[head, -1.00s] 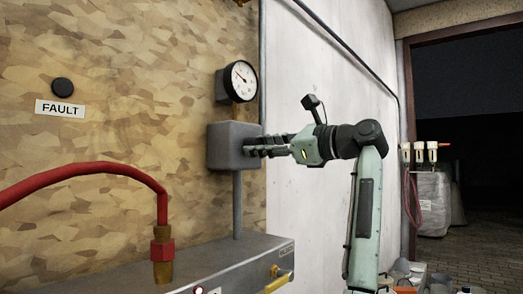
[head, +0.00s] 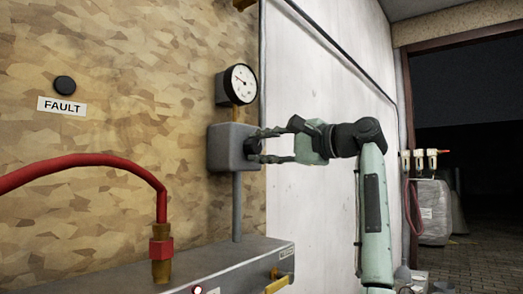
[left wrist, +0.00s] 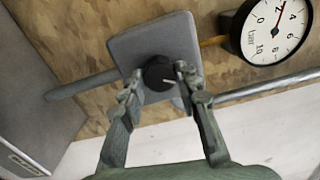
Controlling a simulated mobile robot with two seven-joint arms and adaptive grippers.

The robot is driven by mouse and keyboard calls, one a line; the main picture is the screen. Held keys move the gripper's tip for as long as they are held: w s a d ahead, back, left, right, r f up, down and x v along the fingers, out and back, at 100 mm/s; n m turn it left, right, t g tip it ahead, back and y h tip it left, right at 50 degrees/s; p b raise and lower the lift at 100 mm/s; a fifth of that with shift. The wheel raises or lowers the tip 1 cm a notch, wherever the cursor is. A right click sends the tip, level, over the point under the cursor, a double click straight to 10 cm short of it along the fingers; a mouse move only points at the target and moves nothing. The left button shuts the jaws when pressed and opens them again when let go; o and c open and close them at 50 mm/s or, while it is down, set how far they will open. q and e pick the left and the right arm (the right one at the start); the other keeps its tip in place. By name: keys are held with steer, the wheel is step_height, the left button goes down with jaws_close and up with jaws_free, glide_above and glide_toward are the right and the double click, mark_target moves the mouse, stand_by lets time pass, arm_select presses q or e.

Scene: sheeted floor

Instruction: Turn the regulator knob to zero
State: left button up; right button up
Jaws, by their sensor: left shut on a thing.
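The regulator is a grey box (head: 232,148) on the wall, with a dark round knob (head: 252,148) on its right face. In the left wrist view the black knob (left wrist: 158,74) carries a short white mark pointing right. My left gripper (head: 258,147) reaches in from the right. Its fingers are on opposite sides of the knob, shut on it, and partly hide it in the head view. The fingers also show in the left wrist view (left wrist: 158,80). A round gauge (head: 239,84) sits above the box. Its red needle shows in the left wrist view (left wrist: 274,27). My right gripper is not in view.
A grey pipe (head: 237,205) runs down from the box to a grey cabinet (head: 225,265). A red hose (head: 90,160) with a brass fitting stands on the cabinet at left. A yellow handle (head: 279,284) sticks out of its front. A FAULT label (head: 62,106) is on the wall.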

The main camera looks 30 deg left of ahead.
arm_select(q)
steer(key=n, duration=0.2)
steer(key=shift+n, duration=0.4)
steer(key=n, duration=0.2)
steer(key=shift+n+b, duration=0.35)
steer(key=shift+n, duration=0.05)
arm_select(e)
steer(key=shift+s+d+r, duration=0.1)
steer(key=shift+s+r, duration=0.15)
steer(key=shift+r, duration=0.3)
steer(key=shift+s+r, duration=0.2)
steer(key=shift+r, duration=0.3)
arm_select(q)
steer(key=shift+n, duration=0.4)
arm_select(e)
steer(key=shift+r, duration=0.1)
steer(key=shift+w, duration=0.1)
arm_select(q)
steer(key=o, duration=1.2)
steer(key=shift+c, duration=0.2)
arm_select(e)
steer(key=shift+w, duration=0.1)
